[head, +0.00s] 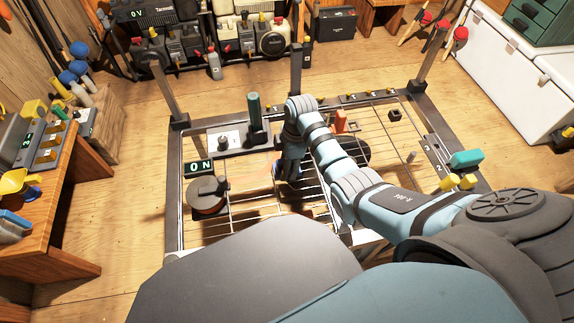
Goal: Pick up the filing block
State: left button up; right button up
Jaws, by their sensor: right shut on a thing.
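My right gripper (287,178) reaches down over the wire rack of a low metal frame (173,205), near its middle. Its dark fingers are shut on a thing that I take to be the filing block. That thing is mostly hidden by the fingers and my arm, so its shape and whether it touches the rack cannot be told. My left gripper is not in view.
A dark green upright cylinder (254,112), a reel-like disc (207,196), an orange piece (341,121) and a teal block (467,158) are around the frame. Posts rise at its corners. A wooden bench (62,190) stands left, a white chest (520,75) right.

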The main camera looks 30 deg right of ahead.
notch_tip(320, 180, up, 19)
jog(key=p, duration=0.8)
jog(key=shift+r, duration=0.2)
